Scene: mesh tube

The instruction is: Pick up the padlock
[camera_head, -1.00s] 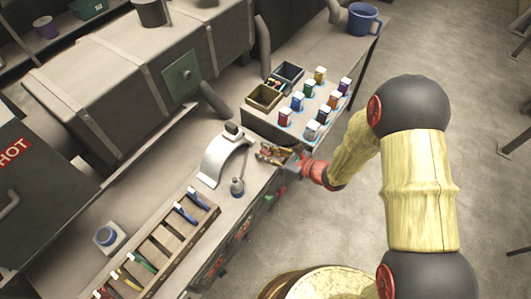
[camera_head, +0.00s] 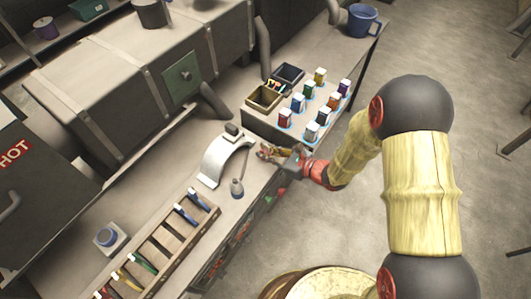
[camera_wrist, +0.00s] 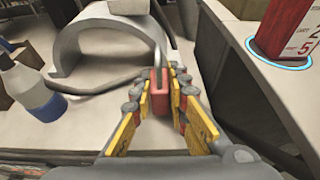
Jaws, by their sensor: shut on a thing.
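The padlock (camera_wrist: 159,91) has a small red body and a thin grey shackle pointing up and away in the wrist view. My gripper (camera_wrist: 161,98), with yellow and grey fingers, is shut on the padlock's red body, one finger on each side. In the head view my gripper (camera_head: 268,152) is at the bench's front edge, beside the curved pale metal piece; the padlock is too small and covered there to make out clearly. I cannot tell whether the padlock touches the bench top or is just above it.
A raised block (camera_head: 259,127) to the right carries several coloured boxes and two bins. A wooden rack (camera_head: 160,246) lies front left. Open floor is right.

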